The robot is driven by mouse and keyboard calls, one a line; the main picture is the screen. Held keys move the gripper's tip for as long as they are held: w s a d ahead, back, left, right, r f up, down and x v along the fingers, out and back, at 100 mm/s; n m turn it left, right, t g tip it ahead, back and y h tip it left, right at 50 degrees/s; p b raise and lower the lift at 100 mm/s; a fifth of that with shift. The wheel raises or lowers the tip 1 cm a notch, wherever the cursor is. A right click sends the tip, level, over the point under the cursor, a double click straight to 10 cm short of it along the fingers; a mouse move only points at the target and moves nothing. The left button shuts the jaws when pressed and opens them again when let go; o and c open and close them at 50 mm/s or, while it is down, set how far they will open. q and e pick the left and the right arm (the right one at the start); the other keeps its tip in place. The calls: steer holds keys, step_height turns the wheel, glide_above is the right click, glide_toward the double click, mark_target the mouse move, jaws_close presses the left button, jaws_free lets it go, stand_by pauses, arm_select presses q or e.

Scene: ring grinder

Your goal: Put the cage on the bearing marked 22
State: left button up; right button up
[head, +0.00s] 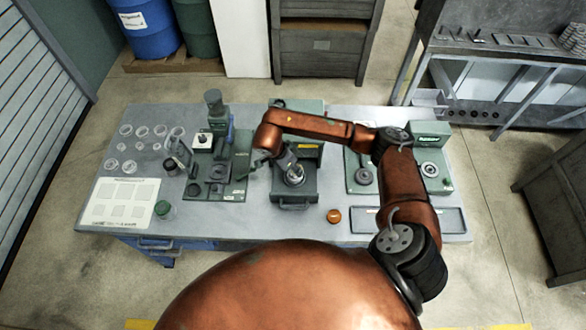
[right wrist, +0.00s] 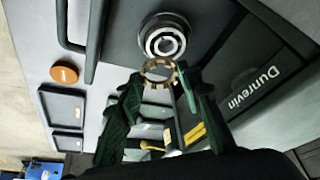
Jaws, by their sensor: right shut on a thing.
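The cage, a thin brass-coloured ring with notches (right wrist: 150,62), is between the fingertips of my right gripper (right wrist: 160,82) in the right wrist view. The gripper is shut on it. A shiny round bearing (right wrist: 163,42) with concentric rings sits on the dark green machine just beyond the cage in that view. The cage appears apart from it, but the height gap is hard to judge. In the head view the bearing (head: 296,179) shows just below my right gripper (head: 288,162). I cannot read any 22 on it. My left gripper is not in view.
The green machine (head: 290,193) has a front handle. An orange round piece (head: 334,216) lies to its right, near a dark tray (head: 430,221). Several rings (head: 143,131) and a white marked sheet (head: 118,203) lie at the table's left. Green stations (head: 220,180) stand on both sides.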

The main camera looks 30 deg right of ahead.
steer(key=shift+w+f, duration=0.75)
steer(key=shift+f, duration=0.2)
step_height(320, 180, down, 3)
steer(key=shift+r+p, duration=0.1)
steer(key=shift+p, duration=0.85)
steer(key=shift+d, duration=0.1)
steer(key=shift+f, duration=0.25)
steer(key=o, duration=0.7)
